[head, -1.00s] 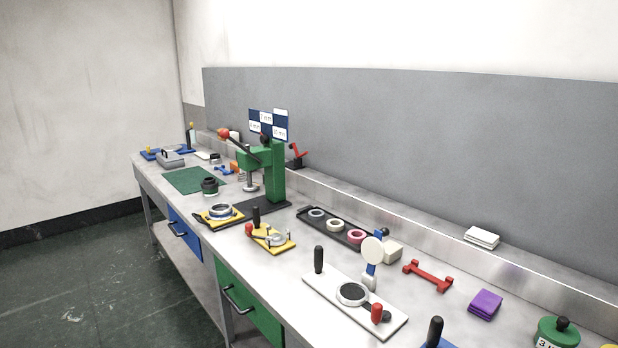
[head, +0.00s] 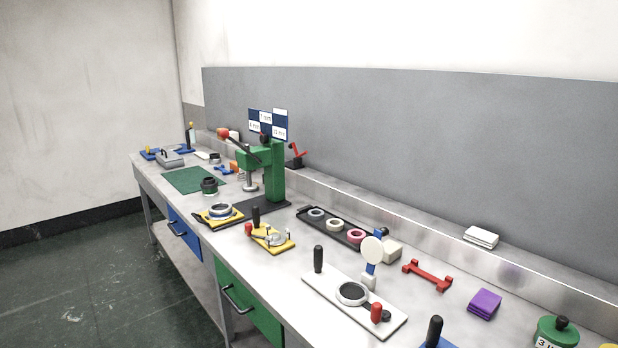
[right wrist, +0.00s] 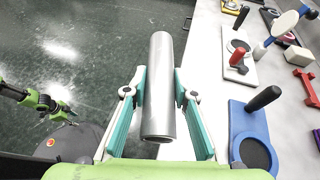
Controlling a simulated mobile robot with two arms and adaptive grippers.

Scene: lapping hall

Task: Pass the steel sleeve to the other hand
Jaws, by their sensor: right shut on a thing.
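The steel sleeve (right wrist: 160,80) is a plain grey metal tube in the middle of the right wrist view. My right gripper (right wrist: 160,92) is shut on it, with a teal finger along each side. The sleeve points away from my palm, over the floor beside the bench. A black and lime-green part of my left arm, with what looks like my left gripper (right wrist: 60,110), shows small at the left of that view, apart from the sleeve. Its jaws are too small to read. Neither gripper shows in the head view.
The long bench (head: 330,262) carries a green press (head: 272,170), a black tray of rings (head: 336,228), a white plate (head: 330,293) with black and red knobs, a red holder (head: 428,275) and a purple cloth (head: 485,304). A blue plate (right wrist: 238,125) lies right of my right gripper. Open floor lies left.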

